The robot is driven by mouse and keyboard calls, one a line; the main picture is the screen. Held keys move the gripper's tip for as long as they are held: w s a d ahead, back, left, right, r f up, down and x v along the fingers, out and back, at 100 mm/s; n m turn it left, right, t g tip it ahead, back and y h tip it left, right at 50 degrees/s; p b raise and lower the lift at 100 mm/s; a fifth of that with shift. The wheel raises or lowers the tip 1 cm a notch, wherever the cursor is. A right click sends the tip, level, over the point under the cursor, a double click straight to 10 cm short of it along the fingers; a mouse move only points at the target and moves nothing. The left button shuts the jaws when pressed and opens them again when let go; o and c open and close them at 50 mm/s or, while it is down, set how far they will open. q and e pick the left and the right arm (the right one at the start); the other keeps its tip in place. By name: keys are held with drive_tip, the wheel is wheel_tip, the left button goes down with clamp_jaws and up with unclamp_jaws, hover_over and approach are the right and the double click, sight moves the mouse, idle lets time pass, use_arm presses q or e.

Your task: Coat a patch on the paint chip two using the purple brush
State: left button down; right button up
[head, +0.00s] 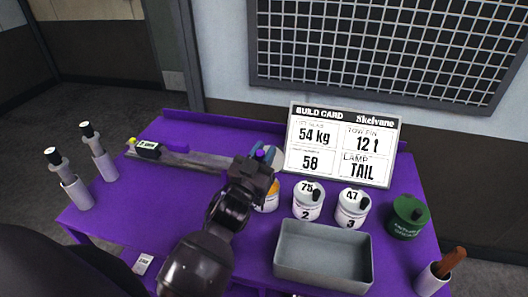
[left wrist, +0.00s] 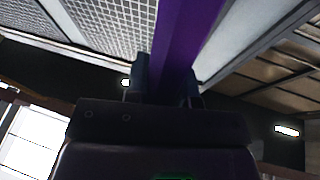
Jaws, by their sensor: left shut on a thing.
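My left gripper (head: 262,158) is raised over the middle of the purple table, its arm coming up from the front. It is shut on a purple thing, which looks like the purple brush (left wrist: 186,45); it stretches away from between the fingers in the left wrist view. In the head view only a small purple end (head: 260,154) shows between the bluish fingertips. The brush's bristles cannot be made out. I cannot pick out a paint chip marked two in either view. My right gripper is not in view.
White pots marked 2 (head: 307,205) and 3 (head: 350,213) stand behind a grey tray (head: 284,255); another pot (head: 270,199) is partly hidden by my arm. A green can (head: 407,218) and a build card (head: 341,146) stand nearby. Two white holders (head: 76,193) are left.

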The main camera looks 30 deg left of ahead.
use_arm(q)
drive_tip(key=shift+f, duration=0.5)
idle(0.8)
wheel_tip(320, 180, up, 3)
drive_tip(key=shift+f+p, duration=0.1)
drive_tip(key=shift+p, duration=1)
drive_tip(key=shift+r+p, duration=0.6)
drive_tip(key=shift+r, duration=1.55)
drive_tip(key=shift+s, duration=0.1)
